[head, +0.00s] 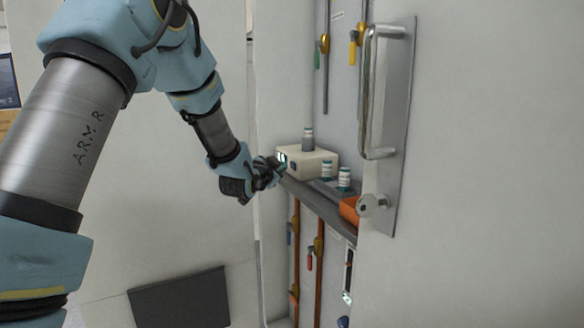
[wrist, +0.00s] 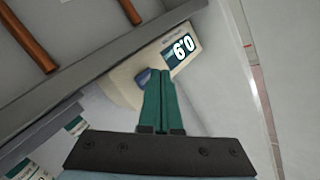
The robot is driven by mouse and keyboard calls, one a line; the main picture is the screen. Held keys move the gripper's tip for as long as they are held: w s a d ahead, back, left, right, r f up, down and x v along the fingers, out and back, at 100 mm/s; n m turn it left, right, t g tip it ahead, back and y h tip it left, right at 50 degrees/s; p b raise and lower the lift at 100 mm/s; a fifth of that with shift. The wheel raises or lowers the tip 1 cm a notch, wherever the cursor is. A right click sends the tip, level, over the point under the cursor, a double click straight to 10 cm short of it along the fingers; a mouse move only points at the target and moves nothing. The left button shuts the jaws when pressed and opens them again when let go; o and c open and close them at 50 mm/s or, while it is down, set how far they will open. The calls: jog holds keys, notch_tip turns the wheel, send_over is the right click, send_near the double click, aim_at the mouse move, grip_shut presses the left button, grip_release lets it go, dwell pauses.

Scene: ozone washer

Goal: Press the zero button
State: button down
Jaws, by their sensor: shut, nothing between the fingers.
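The cream instrument box (head: 312,162) sits on the shelf in the cupboard. In the wrist view the box (wrist: 124,84) appears upside down. Its lit display (wrist: 181,49) seems to read 0.9. A blue button (wrist: 143,76) is beside the display; I cannot read a label on it. My gripper (head: 284,169) is shut and empty in front of the box face. In the wrist view its green fingertips (wrist: 160,72) are right beside the blue button and partly overlap it. I cannot tell whether they touch it or the box face.
A bottle (head: 308,136) stands on the box, and two small vials (head: 344,178) stand to its right. The shelf edge (head: 316,205) runs below. Pipes with coloured valves (head: 319,245) are underneath. A door with a metal handle (head: 368,95) is at the right.

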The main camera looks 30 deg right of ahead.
jog(key=shift+d, duration=0.15)
jog(key=shift+d, duration=0.3)
jog(key=shift+s+d+b, duration=0.1)
jog(key=shift+d+b, duration=0.25)
jog(key=shift+b, duration=0.1)
dwell(0.4)
dwell(0.4)
jog(key=shift+a+b, duration=0.3)
jog(key=shift+a, duration=0.5)
jog(key=shift+w+a+b, duration=0.2)
jog(key=shift+a+b, duration=0.1)
jog(key=shift+a, duration=0.95)
jog(key=shift+w+a+b, duration=0.2)
jog(key=shift+a+b, duration=0.05)
jog(key=shift+a, duration=0.95)
